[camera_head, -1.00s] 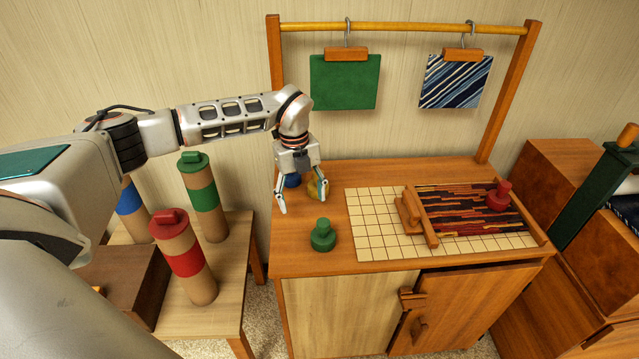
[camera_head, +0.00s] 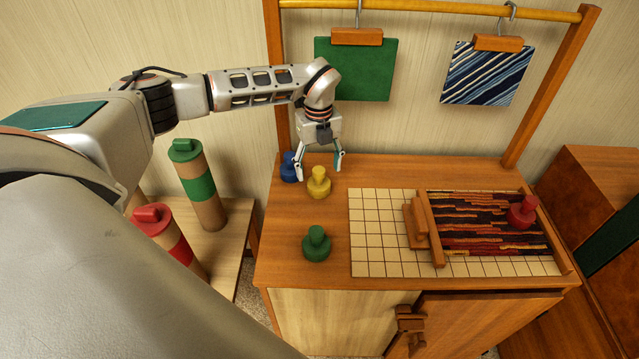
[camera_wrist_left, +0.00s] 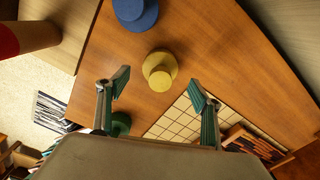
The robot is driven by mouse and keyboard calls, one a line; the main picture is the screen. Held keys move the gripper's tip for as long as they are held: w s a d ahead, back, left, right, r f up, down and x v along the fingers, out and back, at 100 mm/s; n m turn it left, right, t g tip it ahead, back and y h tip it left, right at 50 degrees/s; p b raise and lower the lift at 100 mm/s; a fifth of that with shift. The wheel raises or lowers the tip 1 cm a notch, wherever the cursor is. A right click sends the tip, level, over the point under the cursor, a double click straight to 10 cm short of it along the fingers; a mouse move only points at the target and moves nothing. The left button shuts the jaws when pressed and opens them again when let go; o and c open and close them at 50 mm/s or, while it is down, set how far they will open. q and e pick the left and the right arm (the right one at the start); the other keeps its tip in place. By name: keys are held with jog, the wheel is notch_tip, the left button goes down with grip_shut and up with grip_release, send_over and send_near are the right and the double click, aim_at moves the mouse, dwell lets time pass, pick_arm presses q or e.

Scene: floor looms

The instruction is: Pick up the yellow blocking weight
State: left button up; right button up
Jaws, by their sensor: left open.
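The yellow blocking weight (camera_head: 319,184) stands upright on the wooden table top, a round base with a knob. It also shows in the left wrist view (camera_wrist_left: 159,71), beyond and between the fingertips. My left gripper (camera_head: 320,172) is open and empty, with its fingers pointing down above and just behind the weight. Its two fingers also show in the left wrist view (camera_wrist_left: 158,88). A blue weight (camera_head: 289,168) stands behind and to the left of the yellow one, and a green weight (camera_head: 316,244) stands in front. My right gripper is not in view.
A gridded board (camera_head: 372,233) lies right of the weights, with a wooden bar (camera_head: 430,229), dark striped cloth (camera_head: 478,222) and a red weight (camera_head: 522,212) on it. Green cloth (camera_head: 355,70) and striped cloth (camera_head: 487,75) hang behind. Banded tubes (camera_head: 197,184) stand at left.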

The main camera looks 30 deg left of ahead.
aim_at(319, 178)
pick_arm(q)
notch_tip(319, 178, down, 4)
jog(key=shift+r, duration=0.1)
jog(key=shift+f, duration=0.45)
jog(key=shift+c, duration=0.8)
jog(key=shift+w+r, duration=0.1)
jog(key=shift+r, duration=0.05)
grip_shut()
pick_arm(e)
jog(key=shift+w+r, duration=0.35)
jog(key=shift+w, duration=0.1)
